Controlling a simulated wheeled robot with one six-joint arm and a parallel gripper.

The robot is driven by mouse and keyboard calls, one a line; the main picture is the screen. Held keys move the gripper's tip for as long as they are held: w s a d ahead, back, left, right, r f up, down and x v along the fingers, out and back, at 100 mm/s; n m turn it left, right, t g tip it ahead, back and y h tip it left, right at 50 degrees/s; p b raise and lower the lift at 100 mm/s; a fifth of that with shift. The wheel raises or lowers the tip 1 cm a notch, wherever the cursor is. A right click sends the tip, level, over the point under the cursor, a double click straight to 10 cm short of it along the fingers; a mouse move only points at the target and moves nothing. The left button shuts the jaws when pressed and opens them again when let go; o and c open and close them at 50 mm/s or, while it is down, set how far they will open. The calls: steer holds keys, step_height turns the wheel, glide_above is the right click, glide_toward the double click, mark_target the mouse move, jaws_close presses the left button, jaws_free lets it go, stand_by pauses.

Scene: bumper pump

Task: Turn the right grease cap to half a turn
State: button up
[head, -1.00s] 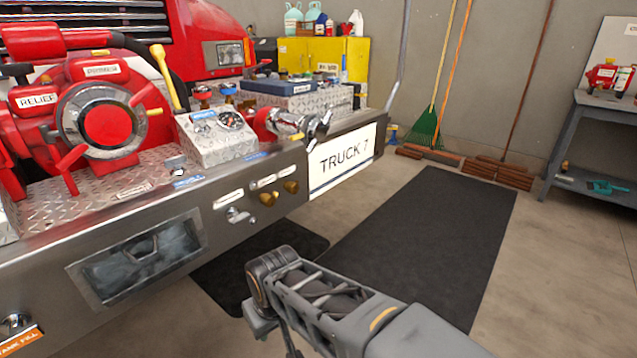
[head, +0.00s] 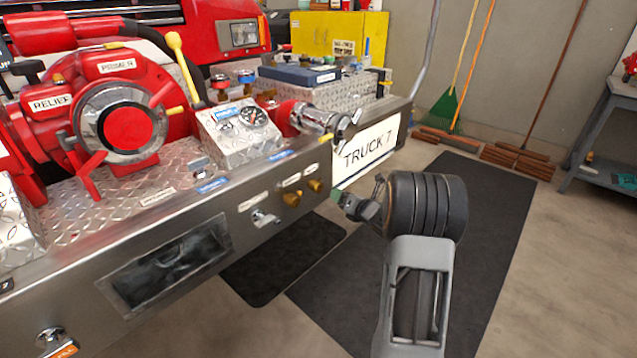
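Two small brass caps stick out of the front face of the steel bumper, each below a small white label too small to read. The left brass cap (head: 291,199) and the right brass cap (head: 315,186) are both uncovered in the head view. My gripper (head: 340,198) is just right of the right cap and points left toward the bumper. A gap shows between it and the cap in the picture. The wrist behind hides part of the gripper, and its fingers are too small to show whether they are open or shut.
A red pump (head: 128,128) and a gauge box (head: 238,132) stand on the bumper (head: 75,285). Dark mats (head: 480,215) cover the floor.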

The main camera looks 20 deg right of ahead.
mark_target(320, 188)
steer(key=w+a+n+y, duration=0.1)
steer(key=w+n, duration=0.1)
steer(key=w, duration=0.1)
steer(key=w+a+f+n+y+b, duration=0.1)
steer(key=w+a+n+y, duration=0.1)
steer(key=w+n, duration=0.1)
steer(key=w+a+f+n+t+y, duration=0.1)
steer(key=w+n, duration=0.1)
steer(key=w, duration=0.3)
steer(key=shift+a+n+y, duration=0.25)
steer(key=shift+n+y, duration=0.05)
steer(key=c, duration=0.9)
